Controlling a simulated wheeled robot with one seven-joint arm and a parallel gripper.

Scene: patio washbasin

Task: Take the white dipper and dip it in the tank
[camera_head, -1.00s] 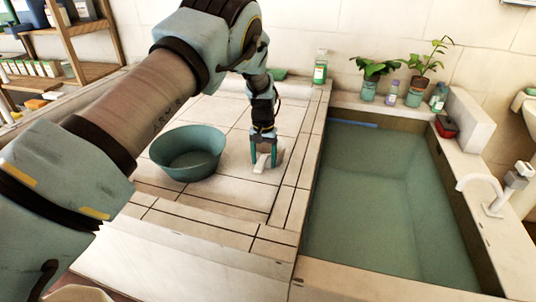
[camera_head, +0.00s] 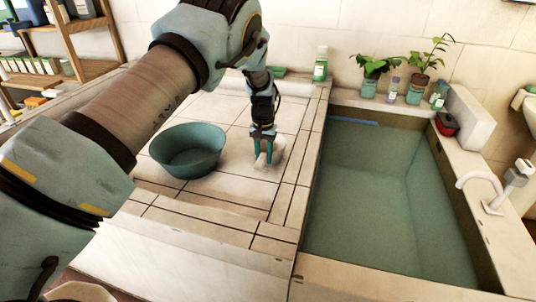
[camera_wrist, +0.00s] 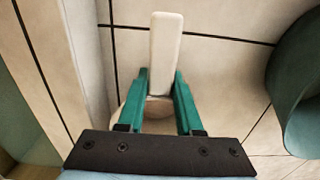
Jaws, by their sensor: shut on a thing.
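The white dipper (camera_head: 279,148) is on the tiled counter between the green basin and the tank, partly hidden behind my fingers. In the wrist view its pale handle (camera_wrist: 166,45) stands between the teal fingers, with its rounded cup partly hidden below. My gripper (camera_head: 264,160) is shut on the dipper's handle, pointing down at the counter; it also shows in the wrist view (camera_wrist: 164,82). I cannot tell whether the dipper still touches the tiles. The tank (camera_head: 312,205), filled with greenish water, is to the right of my gripper.
A green basin (camera_head: 188,142) stands just left of my gripper and shows at the wrist view's right edge. Potted plants (camera_head: 369,86) and small bottles stand on the tank's back ledge. A white tap (camera_head: 490,203) is at the tank's right. The counter's front is clear.

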